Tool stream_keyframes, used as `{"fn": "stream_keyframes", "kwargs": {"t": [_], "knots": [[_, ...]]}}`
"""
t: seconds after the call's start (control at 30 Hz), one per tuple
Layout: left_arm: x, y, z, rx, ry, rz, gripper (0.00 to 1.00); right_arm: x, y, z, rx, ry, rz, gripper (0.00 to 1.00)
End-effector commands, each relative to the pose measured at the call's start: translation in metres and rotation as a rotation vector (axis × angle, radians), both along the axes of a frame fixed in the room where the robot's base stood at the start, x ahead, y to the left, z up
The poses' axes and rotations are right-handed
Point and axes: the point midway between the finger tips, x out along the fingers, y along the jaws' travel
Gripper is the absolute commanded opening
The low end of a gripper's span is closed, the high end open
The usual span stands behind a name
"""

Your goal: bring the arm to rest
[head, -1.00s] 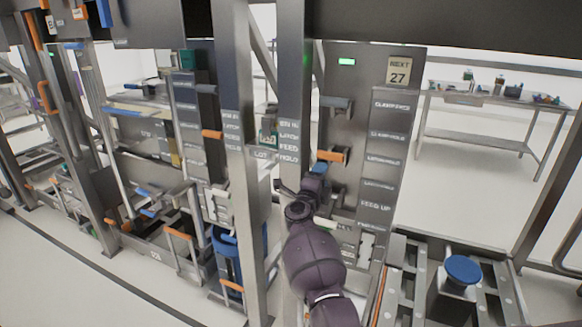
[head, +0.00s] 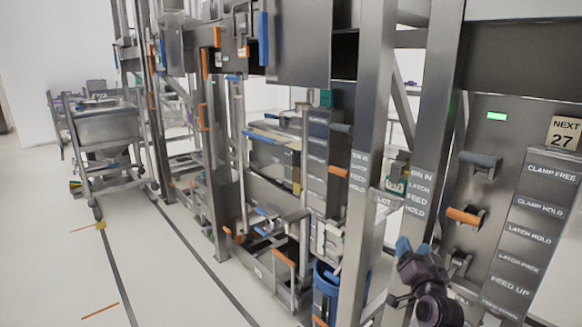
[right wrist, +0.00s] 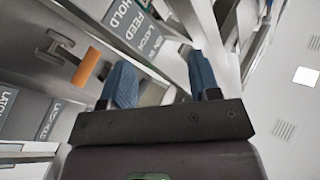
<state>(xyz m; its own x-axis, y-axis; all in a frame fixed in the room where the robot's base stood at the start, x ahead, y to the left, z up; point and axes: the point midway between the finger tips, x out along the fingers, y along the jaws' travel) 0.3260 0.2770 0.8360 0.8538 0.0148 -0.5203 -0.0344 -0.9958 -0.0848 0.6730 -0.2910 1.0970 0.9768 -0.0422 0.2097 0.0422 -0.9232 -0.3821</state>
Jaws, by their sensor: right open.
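My right gripper (head: 404,246) shows at the lower right of the head view, its blue fingertips pointing up at the end of my dark purple arm. In the right wrist view its two blue fingers (right wrist: 160,78) are spread apart with nothing between them. It is left of and below an orange-handled lever (head: 464,216) on the grey panel, apart from it; the orange handle also shows in the right wrist view (right wrist: 86,67). A grey-handled lever (head: 480,160) sits above it. My left gripper is not in view.
A steel post (head: 425,150) with labels stands close behind my right gripper. A blue bin (head: 326,290) stands low at its left. A wheeled metal hopper cart (head: 108,130) stands far left. The pale floor (head: 60,260) at the left is clear.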

Motion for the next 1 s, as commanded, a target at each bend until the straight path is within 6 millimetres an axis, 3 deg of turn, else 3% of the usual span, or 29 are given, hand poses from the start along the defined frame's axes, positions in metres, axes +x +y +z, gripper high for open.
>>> {"fn": "stream_keyframes", "kwargs": {"t": [0.03, 0.2, 0.5, 0.8, 1.0], "knots": [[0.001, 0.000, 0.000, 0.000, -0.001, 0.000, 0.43, -0.018, 0.002, -0.020, -0.069, 0.056, 0.006, 0.56], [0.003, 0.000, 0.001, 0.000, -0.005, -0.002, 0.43, -0.075, 0.011, -0.078, -0.261, 0.225, 0.024, 0.56], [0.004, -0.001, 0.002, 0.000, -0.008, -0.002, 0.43, -0.191, 0.020, -0.165, -0.468, 0.471, 0.060, 0.56], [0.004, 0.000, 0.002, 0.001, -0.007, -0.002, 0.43, -0.306, 0.023, -0.237, -0.493, 0.673, 0.112, 0.56], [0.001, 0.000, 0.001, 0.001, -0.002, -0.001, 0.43, -0.342, 0.015, -0.258, -0.487, 0.746, 0.111, 0.56]]}}
